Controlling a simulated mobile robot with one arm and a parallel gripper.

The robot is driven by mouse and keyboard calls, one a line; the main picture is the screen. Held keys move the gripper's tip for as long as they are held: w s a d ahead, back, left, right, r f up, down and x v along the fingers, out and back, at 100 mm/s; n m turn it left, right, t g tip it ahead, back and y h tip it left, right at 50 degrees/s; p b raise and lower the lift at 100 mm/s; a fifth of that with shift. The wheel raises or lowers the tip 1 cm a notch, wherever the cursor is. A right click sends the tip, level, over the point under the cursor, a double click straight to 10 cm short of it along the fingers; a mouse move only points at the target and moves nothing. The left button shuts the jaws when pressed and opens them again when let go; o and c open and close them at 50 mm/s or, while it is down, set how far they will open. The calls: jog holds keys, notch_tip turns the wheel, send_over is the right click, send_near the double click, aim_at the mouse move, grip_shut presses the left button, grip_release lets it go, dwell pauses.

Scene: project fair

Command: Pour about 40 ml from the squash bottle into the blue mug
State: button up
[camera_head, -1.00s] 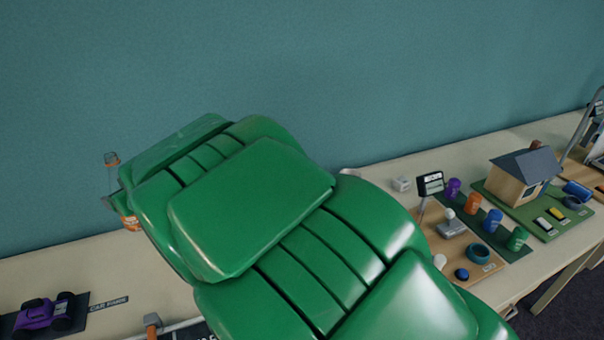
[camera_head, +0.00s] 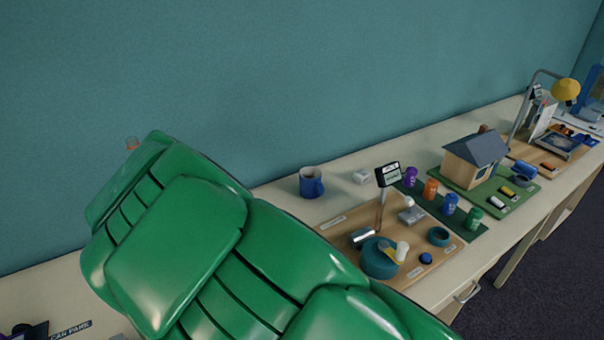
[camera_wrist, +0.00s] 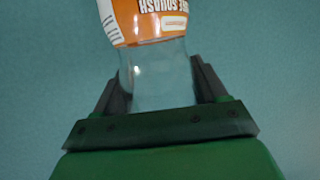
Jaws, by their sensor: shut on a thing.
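The squash bottle (camera_wrist: 155,75) is clear with an orange and white label, and its printed word "squash" reads upside down in the wrist view. My gripper (camera_wrist: 160,85) is shut on the bottle's clear part, one finger on each side. The blue mug (camera_head: 311,183) stands upright on the table near the wall, right of my arm and apart from the bottle. Its inside cannot be made out clearly.
Right of the mug lie a small white block (camera_head: 362,177) and a wooden board (camera_head: 345,219) with a small display on a post (camera_head: 388,175). Several coloured cans and a model house (camera_head: 475,160) stand further right. The teal wall (camera_head: 300,80) runs close behind.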

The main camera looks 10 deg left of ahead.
jog(key=w+d+m+t+h, duration=0.5)
jog(key=w+d+m+h, duration=0.15)
jog(key=w+d, duration=1.3)
jog(key=w+d+m+t+h, duration=0.1)
jog(key=w+d+m+h, duration=0.4)
jog(key=d, duration=0.6)
jog(key=w+d+m+h, duration=0.2)
jog(key=w+d, duration=0.4)
jog(key=d, duration=0.6)
jog(key=shift+a+f, duration=0.15)
jog(key=shift+f, duration=1.2)
jog(key=shift+a+f, duration=0.1)
jog(key=shift+f, duration=1.25)
jog(key=shift+f, duration=0.15)
